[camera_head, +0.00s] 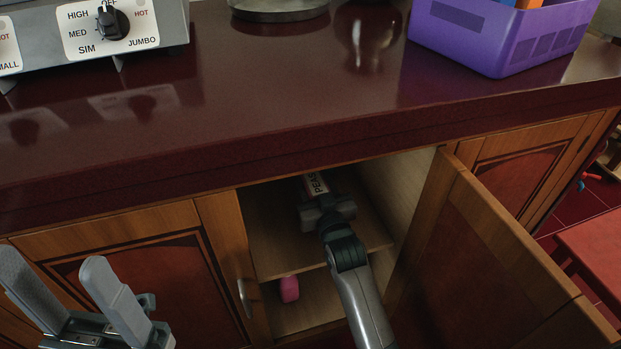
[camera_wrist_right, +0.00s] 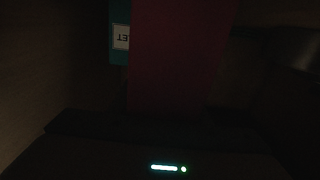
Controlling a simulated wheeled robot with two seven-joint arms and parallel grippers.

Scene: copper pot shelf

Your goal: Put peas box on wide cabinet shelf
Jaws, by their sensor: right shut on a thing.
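My right gripper (camera_head: 322,205) reaches into the cabinet and is shut on the box, above the wide cabinet shelf (camera_head: 275,250). I cannot tell whether the box touches the shelf. In the dark right wrist view the box shows as a large dark red face (camera_wrist_right: 180,55). My left gripper (camera_head: 75,290) is at the lower left in the head view, fingers apart and empty, in front of the closed cabinet door.
The cabinet's open door (camera_head: 490,265) stands right of my right arm. A pink object (camera_head: 289,289) is on the lower level. A teal item (camera_wrist_right: 120,40) is beside the box. The counter (camera_head: 250,90) overhangs the opening, with a purple basket (camera_head: 490,40) and a grey appliance (camera_head: 100,50).

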